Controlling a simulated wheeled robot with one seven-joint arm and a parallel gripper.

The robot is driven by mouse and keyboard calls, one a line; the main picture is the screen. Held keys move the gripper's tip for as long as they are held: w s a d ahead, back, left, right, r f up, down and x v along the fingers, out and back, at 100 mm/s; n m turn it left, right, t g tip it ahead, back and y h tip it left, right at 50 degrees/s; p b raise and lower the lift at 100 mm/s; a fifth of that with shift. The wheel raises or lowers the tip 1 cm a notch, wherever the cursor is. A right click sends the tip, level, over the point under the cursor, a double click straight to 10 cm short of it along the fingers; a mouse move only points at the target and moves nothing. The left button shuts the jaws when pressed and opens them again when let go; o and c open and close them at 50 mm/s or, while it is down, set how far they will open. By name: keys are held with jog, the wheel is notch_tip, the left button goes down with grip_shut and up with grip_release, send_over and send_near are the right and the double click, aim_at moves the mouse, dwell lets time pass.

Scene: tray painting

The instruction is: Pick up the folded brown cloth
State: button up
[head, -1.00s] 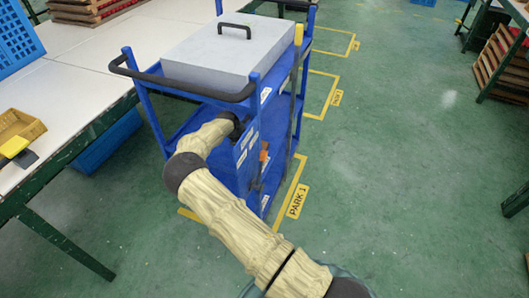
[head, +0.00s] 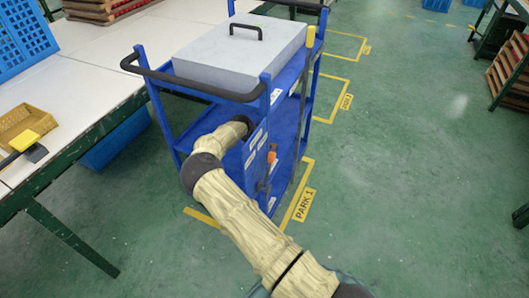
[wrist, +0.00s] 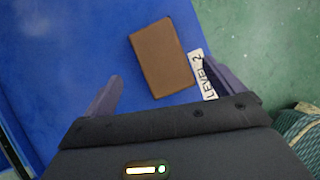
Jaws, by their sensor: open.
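The folded brown cloth (wrist: 162,58) lies flat on a blue shelf of the cart in the wrist view, slightly tilted, near a "LEVEL 2" label. My gripper (wrist: 155,85) is open and empty, its two fingers to either side of the cloth's near end. The cloth looks apart from both fingers; the height between them is hard to judge. In the head view my arm reaches into the lower part of the blue cart (head: 285,130). The cloth and my gripper are hidden there.
A grey lidded box (head: 240,52) sits on the cart's top level, above my arm. A white-topped table (head: 75,80) stands left, with a yellow bin (head: 28,122). The cart's end panel and posts are close to my arm.

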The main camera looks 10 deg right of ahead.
jog(key=b+x, duration=0.1)
jog(key=x, duration=0.3)
jog(key=shift+w+d+f, duration=0.15)
jog(key=shift+f, duration=0.2)
jog(key=c, duration=1)
